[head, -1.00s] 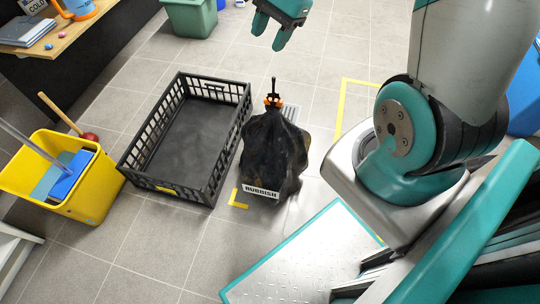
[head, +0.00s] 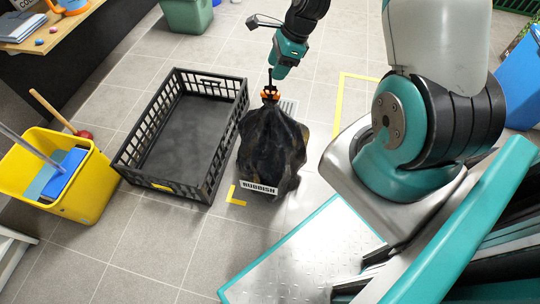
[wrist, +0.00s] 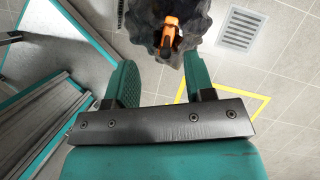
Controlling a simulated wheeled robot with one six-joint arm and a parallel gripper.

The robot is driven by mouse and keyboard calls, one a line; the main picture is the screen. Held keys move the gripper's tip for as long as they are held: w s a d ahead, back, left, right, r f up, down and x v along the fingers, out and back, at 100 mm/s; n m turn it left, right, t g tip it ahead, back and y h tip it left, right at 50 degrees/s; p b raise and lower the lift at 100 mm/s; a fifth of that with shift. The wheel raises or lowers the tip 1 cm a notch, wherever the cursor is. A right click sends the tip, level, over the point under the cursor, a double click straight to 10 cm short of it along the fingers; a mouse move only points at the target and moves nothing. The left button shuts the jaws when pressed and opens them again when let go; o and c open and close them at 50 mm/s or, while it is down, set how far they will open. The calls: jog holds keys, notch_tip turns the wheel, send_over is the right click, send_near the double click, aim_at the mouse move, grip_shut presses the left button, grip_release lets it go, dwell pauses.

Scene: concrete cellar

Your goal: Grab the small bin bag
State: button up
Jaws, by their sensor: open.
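The small black bin bag (head: 270,150) stands upright on the tiled floor, with a white label reading "RUBBISH" on its lower front. Its neck is gathered by an orange tie (head: 270,94), with a thin dark tail sticking up. My gripper (head: 276,74) is at the neck's tail, just above the tie. In the wrist view my gripper (wrist: 160,85) is open, its two teal fingers apart. The bag (wrist: 150,20) and its orange tie (wrist: 168,36) show just beyond and between the fingertips. I cannot tell whether the fingers touch the tail.
A black open crate (head: 150,186) stands close left of the bag. A yellow bucket (head: 75,200) with tools is further left. A green bin (head: 187,14) stands behind. A floor drain (wrist: 241,30) and yellow floor marking lie beside the bag. My teal-edged base is in front.

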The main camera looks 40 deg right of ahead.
jog(key=x, duration=0.1)
jog(key=b+x, duration=0.1)
jog(key=x, duration=0.1)
jog(key=b+x, duration=0.1)
jog(key=x, duration=0.1)
jog(key=shift+w+d+f, duration=0.15)
jog(key=shift+w+f, duration=0.05)
jog(key=shift+w, duration=0.1)
grip_shut()
jog(key=shift+r, duration=0.15)
dwell(1.0)
